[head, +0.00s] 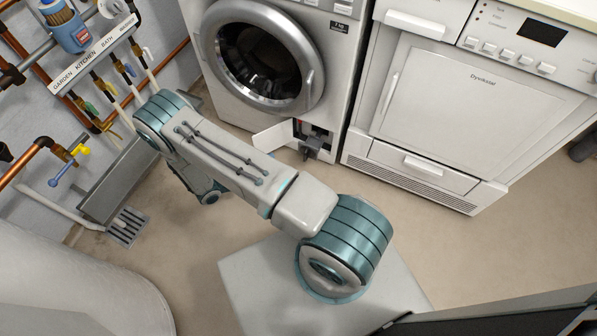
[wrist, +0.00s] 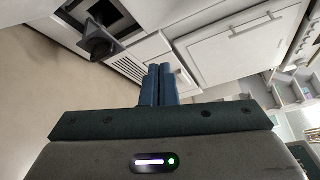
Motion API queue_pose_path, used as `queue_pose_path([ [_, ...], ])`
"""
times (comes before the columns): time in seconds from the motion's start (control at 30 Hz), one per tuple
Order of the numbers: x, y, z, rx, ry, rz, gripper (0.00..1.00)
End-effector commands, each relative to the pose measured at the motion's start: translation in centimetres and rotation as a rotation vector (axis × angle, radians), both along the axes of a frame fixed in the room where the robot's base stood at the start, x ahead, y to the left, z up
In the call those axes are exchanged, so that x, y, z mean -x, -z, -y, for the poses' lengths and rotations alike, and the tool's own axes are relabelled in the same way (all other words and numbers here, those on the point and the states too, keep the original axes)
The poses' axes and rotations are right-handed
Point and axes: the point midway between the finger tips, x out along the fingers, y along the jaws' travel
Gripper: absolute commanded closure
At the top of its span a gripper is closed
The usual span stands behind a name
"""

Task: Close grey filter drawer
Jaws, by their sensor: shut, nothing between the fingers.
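The washing machine's low service compartment (head: 316,138) is open, with its white flap (head: 272,137) swung out to the left. A dark grey part (head: 305,151) sticks out at its lower front; I take this as the grey filter drawer, though it is small here. In the wrist view the dark grey part (wrist: 97,44) juts out of the dark opening (wrist: 108,14) at upper left. My gripper (wrist: 159,68) is shut and empty, its two blue fingers side by side. It appears to the right of the grey part, apart from it. In the head view my arm hides the gripper.
The washer's round door (head: 262,60) is above the compartment. To the right stands a white dryer (head: 440,95) with a lower panel (head: 424,167) and a grille. Pipes and valves (head: 105,80) line the left wall, above a grey trough (head: 118,180). Floor before the machines is clear.

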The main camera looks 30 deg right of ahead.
Motion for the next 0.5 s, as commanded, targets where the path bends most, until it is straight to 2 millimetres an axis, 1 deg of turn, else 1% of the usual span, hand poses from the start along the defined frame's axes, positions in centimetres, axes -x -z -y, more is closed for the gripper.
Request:
queue_pose_path([
  [0.03, 0.7, 4.5, 0.1, 0.041, -0.053, -0.064, 1.00],
  [0.07, 0.9, 6.0, 0.1, 0.063, -0.084, -0.097, 1.00],
  [0.1, 1.2, 7.9, 0.0, 0.090, -0.122, -0.139, 1.00],
  [0.2, 2.0, 11.9, 0.2, 0.151, -0.201, -0.226, 1.00],
  [0.3, 2.6, 14.6, 0.3, 0.193, -0.257, -0.289, 1.00],
  [0.33, 2.8, 15.1, 0.3, 0.204, -0.269, -0.302, 1.00],
  [0.4, 3.1, 16.0, 0.4, 0.220, -0.290, -0.325, 1.00],
  [0.5, 3.1, 16.5, 0.7, 0.231, -0.303, -0.340, 1.00],
])
